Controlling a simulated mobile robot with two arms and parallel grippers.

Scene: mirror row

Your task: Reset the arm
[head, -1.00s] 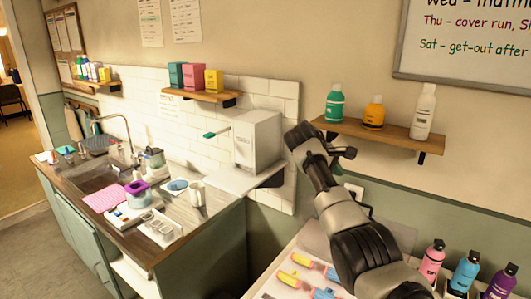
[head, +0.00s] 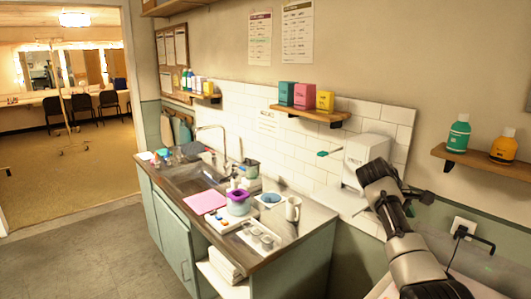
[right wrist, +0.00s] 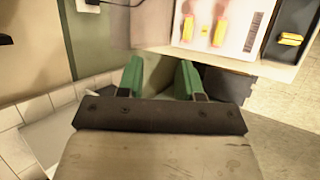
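My right arm (head: 405,245) comes in from the lower right in the head view, raised in front of the white box on the wall. Its gripper shows in the right wrist view (right wrist: 160,78), with two green fingers apart and nothing between them. It hangs in free space beside a table edge, touching nothing that I can see. In the head view the fingers are mostly hidden by the wrist. My left arm and gripper are not in view.
The white box (head: 361,152) and wall shelf (head: 470,160) are close to my right arm. A sink counter (head: 318,216) with cups and trays stands ahead. A table (right wrist: 160,38) with highlighters is near the gripper. Open floor (head: 75,250) lies left, towards a doorway.

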